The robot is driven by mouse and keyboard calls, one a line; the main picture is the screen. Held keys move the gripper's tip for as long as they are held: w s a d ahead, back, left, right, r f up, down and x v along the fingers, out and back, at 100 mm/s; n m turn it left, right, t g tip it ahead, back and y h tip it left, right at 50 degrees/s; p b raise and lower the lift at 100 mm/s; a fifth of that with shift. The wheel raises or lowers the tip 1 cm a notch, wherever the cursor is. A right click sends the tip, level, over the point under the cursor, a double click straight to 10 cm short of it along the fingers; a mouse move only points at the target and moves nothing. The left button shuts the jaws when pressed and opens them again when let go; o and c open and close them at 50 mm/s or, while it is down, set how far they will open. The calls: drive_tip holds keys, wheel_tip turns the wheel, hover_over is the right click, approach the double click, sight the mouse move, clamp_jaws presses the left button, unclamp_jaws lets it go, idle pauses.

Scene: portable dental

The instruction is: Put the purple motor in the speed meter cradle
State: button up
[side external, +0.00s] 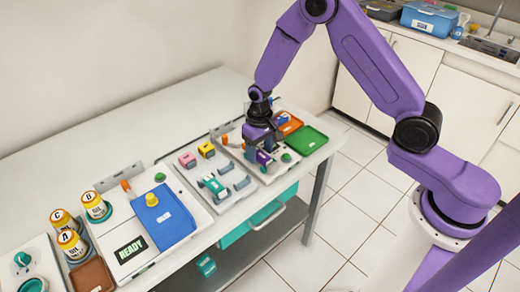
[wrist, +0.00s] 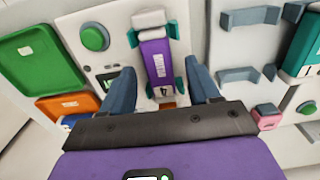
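The purple motor (wrist: 157,62), with a white label and teal pieces at its corners, lies on the white panel in the wrist view. A light grey cradle bracket (wrist: 151,18) is at its far end, beside a green button and a small dark display; this looks like the speed meter cradle. The motor's near end is close to my gripper, and its exact seating there is unclear. My gripper (wrist: 160,88) is open, with one blue-grey finger on each side of the motor and visible gaps. In the side view my gripper (side external: 262,150) is low over the motor (side external: 263,158), partly hiding it.
Empty grey brackets (wrist: 250,74) and a teal motor (side external: 212,185) are on the neighbouring panel. Green (side external: 306,140) and orange (side external: 289,122) trays lie beyond the meter. Pink (side external: 187,160) and yellow (side external: 206,149) blocks, a blue tray (side external: 166,222) and oil bottles (side external: 95,206) stand left.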

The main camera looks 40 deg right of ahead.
wheel_tip(320, 180, up, 17)
drive_tip(key=s+a+r+n, duration=0.25)
drive_tip(key=s+n, duration=0.35)
drive_tip(key=s, duration=0.9)
drive_tip(key=s+d+n, duration=0.2)
drive_tip(key=s+n, duration=0.1)
drive_tip(key=s, duration=0.5)
drive_tip(key=s+d+n, duration=0.3)
drive_tip(key=s, duration=0.6)
drive_tip(key=shift+d+r+n, duration=0.25)
drive_tip(key=shift+d+n, duration=0.05)
drive_tip(key=shift+d, duration=0.05)
